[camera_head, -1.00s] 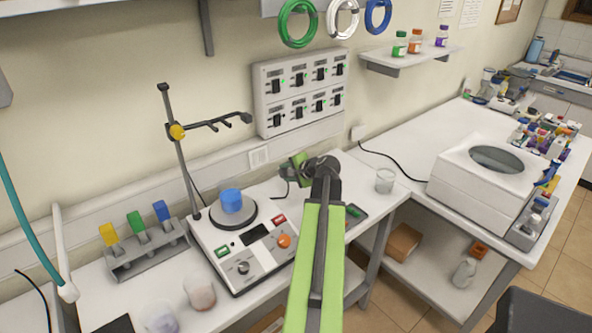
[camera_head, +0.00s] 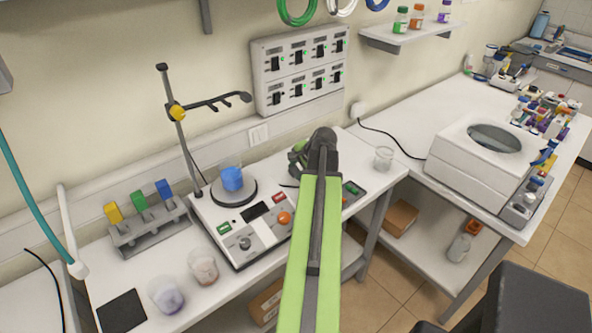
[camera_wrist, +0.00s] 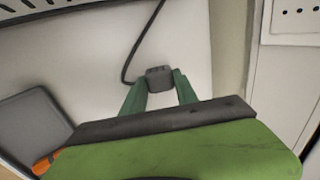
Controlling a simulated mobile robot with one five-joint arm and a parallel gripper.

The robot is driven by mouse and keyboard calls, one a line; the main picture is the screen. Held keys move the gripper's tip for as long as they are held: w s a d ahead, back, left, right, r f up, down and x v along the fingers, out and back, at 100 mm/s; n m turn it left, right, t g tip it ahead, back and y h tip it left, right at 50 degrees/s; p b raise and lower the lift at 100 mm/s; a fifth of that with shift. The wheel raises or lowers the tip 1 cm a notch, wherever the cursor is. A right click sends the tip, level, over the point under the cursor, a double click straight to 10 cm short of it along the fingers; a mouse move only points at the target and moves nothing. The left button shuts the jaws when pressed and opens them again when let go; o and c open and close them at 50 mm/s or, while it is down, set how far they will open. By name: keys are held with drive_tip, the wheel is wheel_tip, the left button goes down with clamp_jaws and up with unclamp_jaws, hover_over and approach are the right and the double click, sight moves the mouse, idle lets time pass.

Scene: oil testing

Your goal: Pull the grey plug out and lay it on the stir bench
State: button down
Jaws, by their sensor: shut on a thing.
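The grey plug (camera_wrist: 158,78) shows in the wrist view between the two green fingertips of my gripper (camera_wrist: 160,88), which is shut on it. A dark cable (camera_wrist: 138,62) runs from beside the plug up the picture. The plug is over the white top of the stir bench (camera_head: 148,264); I cannot tell whether it touches it. In the head view my gripper (camera_head: 298,157) is near the back of the bench, right of the stirrer, and my arm hides the plug. The wall socket (camera_head: 258,133) behind the bench has nothing in it.
The stirrer (camera_head: 242,222) holds a beaker of blue liquid (camera_head: 231,179) beside a clamp stand (camera_head: 180,130). A dark tray (camera_head: 352,191) lies right of my arm and a glass beaker (camera_head: 384,158) stands beyond it. A rack (camera_head: 150,231) and two beakers are at left.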

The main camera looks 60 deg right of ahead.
drive_tip(key=shift+f+b, duration=0.5)
drive_tip(key=shift+f, duration=0.4)
drive_tip(key=c, duration=0.9)
unclamp_jaws()
drive_tip(key=shift+o, duration=0.2)
drive_tip(key=shift+r, duration=0.1)
drive_tip(key=p+v, duration=1.4)
drive_tip(key=v, duration=0.3)
drive_tip(key=shift+r+p, duration=0.2)
drive_tip(key=shift+p, duration=0.15)
drive_tip(key=shift+s, duration=0.1)
